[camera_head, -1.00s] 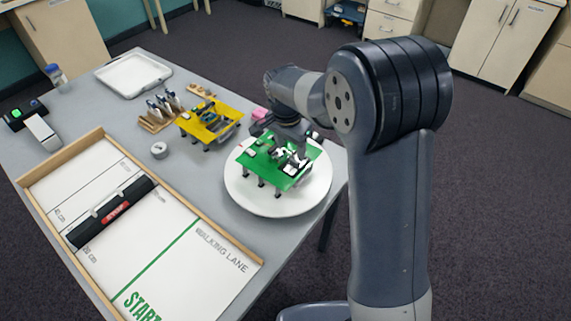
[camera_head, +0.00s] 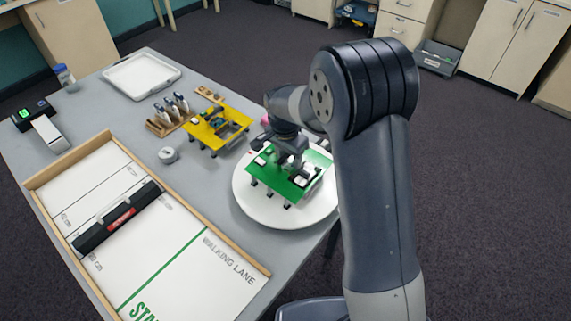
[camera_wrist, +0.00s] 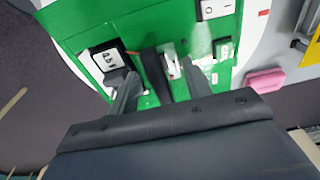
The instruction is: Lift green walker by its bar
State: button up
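The green walker (camera_head: 290,186) stands on its short dark legs on a round white plate (camera_head: 262,210) near the table's right edge. My gripper (camera_head: 291,164) points down over the top of the walker. In the wrist view the walker's green board (camera_wrist: 92,35) fills the upper middle. My gripper (camera_wrist: 158,70) is open, with one finger on each side of a short black bar (camera_wrist: 153,72). A gap shows between the bar and the fingers. I cannot tell how low the fingertips are against the bar.
A yellow walker (camera_head: 217,128) stands close by to the left. Behind it are a wooden tool rack (camera_head: 160,127) and a white tray (camera_head: 140,76). The wood-framed walking lane (camera_head: 190,270) with a black bar across it fills the front left.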

jog(key=c, duration=0.6)
jog(key=shift+r, duration=0.1)
jog(key=shift+c, duration=0.2)
